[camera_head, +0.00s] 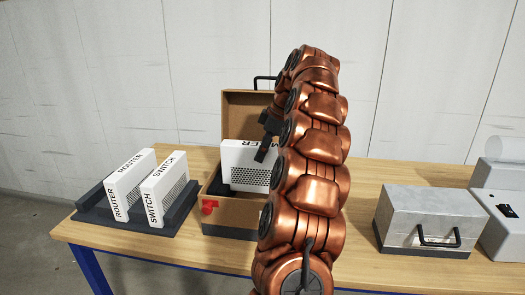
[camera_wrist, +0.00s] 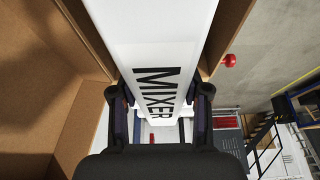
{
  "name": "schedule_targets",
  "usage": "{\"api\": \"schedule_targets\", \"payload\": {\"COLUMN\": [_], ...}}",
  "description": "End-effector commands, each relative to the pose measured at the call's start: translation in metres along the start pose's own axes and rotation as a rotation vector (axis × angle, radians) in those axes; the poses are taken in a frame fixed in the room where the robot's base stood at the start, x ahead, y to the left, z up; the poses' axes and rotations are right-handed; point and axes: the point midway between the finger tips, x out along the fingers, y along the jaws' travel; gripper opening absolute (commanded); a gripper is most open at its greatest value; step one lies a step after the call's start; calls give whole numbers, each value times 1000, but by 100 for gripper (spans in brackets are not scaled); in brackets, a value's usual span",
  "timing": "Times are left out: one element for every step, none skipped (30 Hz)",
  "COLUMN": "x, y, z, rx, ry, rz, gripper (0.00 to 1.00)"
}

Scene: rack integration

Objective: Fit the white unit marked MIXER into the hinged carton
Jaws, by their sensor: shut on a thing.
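The white unit marked MIXER (camera_head: 245,160) is in the open cardboard carton (camera_head: 232,217), its upper part standing above the front rim. Its grilled side faces me. The carton's hinged lid (camera_head: 241,106) stands raised at the back. My gripper (camera_head: 266,137) is shut on the unit's upper part, partly hidden by my copper arm. In the wrist view my gripper (camera_wrist: 161,98) has a finger on either side of the white MIXER unit (camera_wrist: 165,40), with brown carton walls (camera_wrist: 82,130) around it. How deep the unit sits, and whether it touches the bottom, is hidden.
Left of the carton, a dark rack (camera_head: 163,221) holds white units marked ROUTER (camera_head: 131,187) and SWITCH (camera_head: 166,191). A grey metal case (camera_head: 428,220) and a pale grey device (camera_head: 501,190) stand at the right. A red latch (camera_head: 209,207) projects at the carton's front left.

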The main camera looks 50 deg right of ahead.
Motion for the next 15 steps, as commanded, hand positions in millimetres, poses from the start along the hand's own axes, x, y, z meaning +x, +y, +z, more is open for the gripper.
{"api": "schedule_targets", "payload": {"x": [0,1,1,2,2,3,4,4,5,5,6,6,7,7,8], "y": [0,0,0,0,0,0,0,0,0,0,0,0,0,0,0], "z": [0,0,0,0,1,1,1,1,2,2,2,2,2,3,3], "rx": [-1,-1,-1,-1,-1,-1,-1,-1,-1,-1,-1,-1,-1,-1,-1], "ry": [2,1,2,1,2,2,2,2,2,2,2,2,2,2,2], "rz": [2,2,2,2,2,2,2,2,2,2,2,2,2,2,2], "gripper": [0,0,0,0,0,0,0,0,0,0,0,0,0,0,0]}}
